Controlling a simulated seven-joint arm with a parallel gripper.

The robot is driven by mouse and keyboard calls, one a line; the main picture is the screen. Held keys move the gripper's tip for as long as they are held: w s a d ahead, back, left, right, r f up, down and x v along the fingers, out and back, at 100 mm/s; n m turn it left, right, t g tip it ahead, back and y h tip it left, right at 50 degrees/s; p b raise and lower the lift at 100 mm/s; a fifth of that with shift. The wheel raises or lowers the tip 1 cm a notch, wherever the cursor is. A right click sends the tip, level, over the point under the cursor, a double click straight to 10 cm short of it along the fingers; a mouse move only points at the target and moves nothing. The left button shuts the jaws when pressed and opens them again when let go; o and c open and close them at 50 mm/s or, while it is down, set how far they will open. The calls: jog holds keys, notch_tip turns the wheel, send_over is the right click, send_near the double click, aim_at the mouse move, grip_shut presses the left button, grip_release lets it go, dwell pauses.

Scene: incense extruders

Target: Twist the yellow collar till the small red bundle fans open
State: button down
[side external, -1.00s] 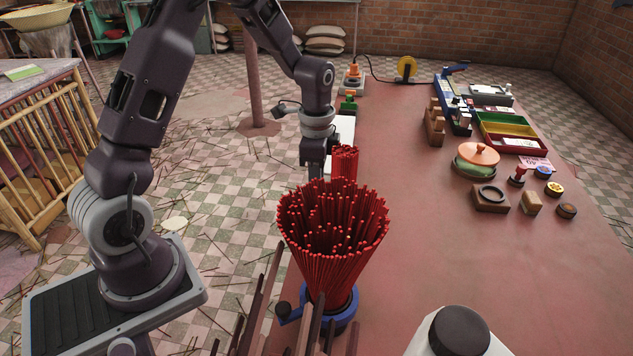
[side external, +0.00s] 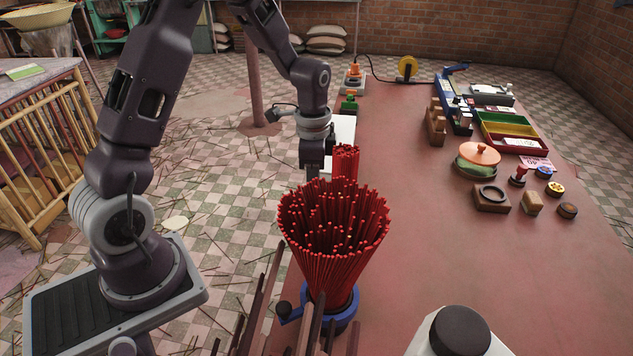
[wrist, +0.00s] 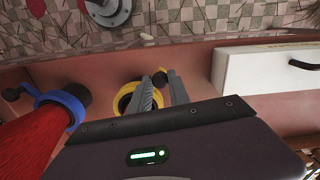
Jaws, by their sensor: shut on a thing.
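The yellow collar (wrist: 124,100) is a ring on the red tabletop in the wrist view, with a short arm ending in a dark knob (wrist: 160,77). My gripper (wrist: 163,84) has its two grey fingers on either side of that knob and is shut on it. The small red bundle (side external: 345,158) stands upright and tight beside my gripper (side external: 312,172) in the side external view. Its sticks are close together, with flat tops. The yellow collar and my fingertips are hidden there behind bundles and arm. The small bundle is hidden in the wrist view.
A large red bundle (side external: 333,235), fanned wide, stands nearer in a blue collar (side external: 344,318) with a dark knob. A white drawer box (wrist: 262,82) stands beside my gripper. The middle tabletop is clear.

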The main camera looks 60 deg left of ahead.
jog(key=s+d+n, duration=0.7)
jog(key=n, duration=0.8)
jog(key=shift+d, duration=0.3)
dwell(0.4)
jog(key=c, duration=1.2)
grip_release()
jog(key=shift+r, duration=0.1)
